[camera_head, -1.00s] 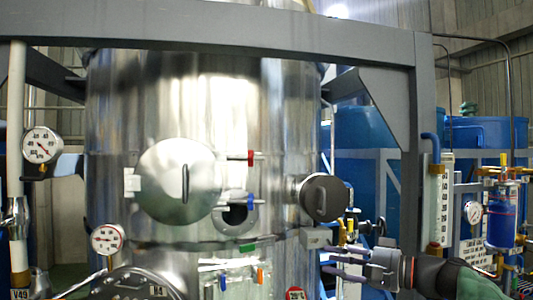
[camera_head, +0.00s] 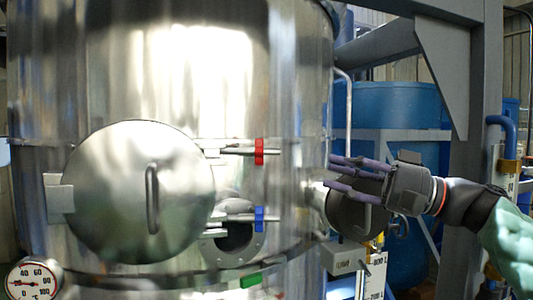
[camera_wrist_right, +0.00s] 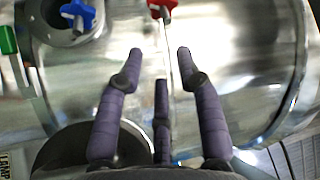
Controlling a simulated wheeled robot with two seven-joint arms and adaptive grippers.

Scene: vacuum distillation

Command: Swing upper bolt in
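The upper bolt has a red knob (camera_head: 259,151) on a metal rod, pointing right from the round hatch door's (camera_head: 120,200) right side. The red knob also shows in the right wrist view (camera_wrist_right: 162,8) at the top edge, beyond my fingertips. The lower bolt has a blue knob (camera_head: 259,218), also in the wrist view (camera_wrist_right: 77,13). Behind it is the round port (camera_head: 240,236), partly covered. My right gripper (camera_head: 335,173) is open and empty, to the right of the red knob and a little lower, apart from it. My left gripper is not in view.
A round side flange (camera_head: 352,214) on the steel tank (camera_head: 60,100) is just below and behind my right gripper. A grey frame post (camera_head: 478,100) stands at the right. A green handle (camera_head: 251,280) sits below the port. A gauge (camera_head: 32,281) is at lower left.

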